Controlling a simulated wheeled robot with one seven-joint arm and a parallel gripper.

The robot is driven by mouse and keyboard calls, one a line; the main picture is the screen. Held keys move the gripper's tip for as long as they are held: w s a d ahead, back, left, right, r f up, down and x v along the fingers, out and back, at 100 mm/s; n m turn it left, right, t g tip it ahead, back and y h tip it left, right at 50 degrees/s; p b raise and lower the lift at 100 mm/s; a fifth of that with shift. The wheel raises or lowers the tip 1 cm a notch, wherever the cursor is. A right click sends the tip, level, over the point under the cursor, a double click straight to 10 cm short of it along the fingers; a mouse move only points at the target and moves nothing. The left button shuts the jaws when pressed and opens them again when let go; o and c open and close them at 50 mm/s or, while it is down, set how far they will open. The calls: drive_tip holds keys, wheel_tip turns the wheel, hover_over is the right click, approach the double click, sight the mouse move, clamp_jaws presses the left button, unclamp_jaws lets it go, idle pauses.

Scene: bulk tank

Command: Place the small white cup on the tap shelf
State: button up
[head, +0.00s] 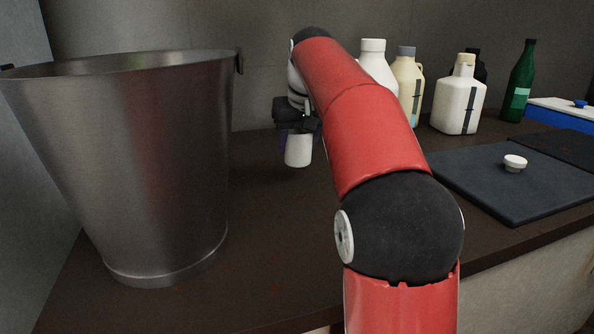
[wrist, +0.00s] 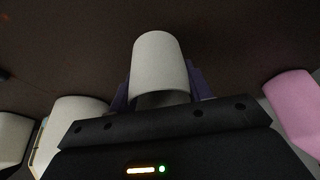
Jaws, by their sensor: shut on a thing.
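The small white cup (head: 298,150) is in my gripper, to the right of the big steel tank in the head view. It also shows in the wrist view (wrist: 160,68), between the two purple fingers. My gripper (wrist: 160,85) is shut on the cup. In the head view my gripper (head: 297,128) is partly hidden by its own dark body. The cup looks upright, close above the dark counter; I cannot tell whether it touches it. I cannot make out a tap shelf in either view.
The steel tank (head: 150,160) fills the left. White jugs (head: 460,105), a cream bottle (head: 407,80) and a green bottle (head: 520,82) stand at the back right. A dark mat (head: 510,185) holds a small white round thing (head: 515,163). A pink thing (wrist: 293,105) is at the wrist view's right.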

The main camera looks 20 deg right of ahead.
sight(298, 160)
drive_tip(key=shift+f+b, duration=0.6)
drive_tip(key=shift+f, duration=1.6)
drive_tip(key=shift+f, duration=0.15)
drive_tip(key=o, duration=0.9)
drive_tip(key=shift+o, duration=0.2)
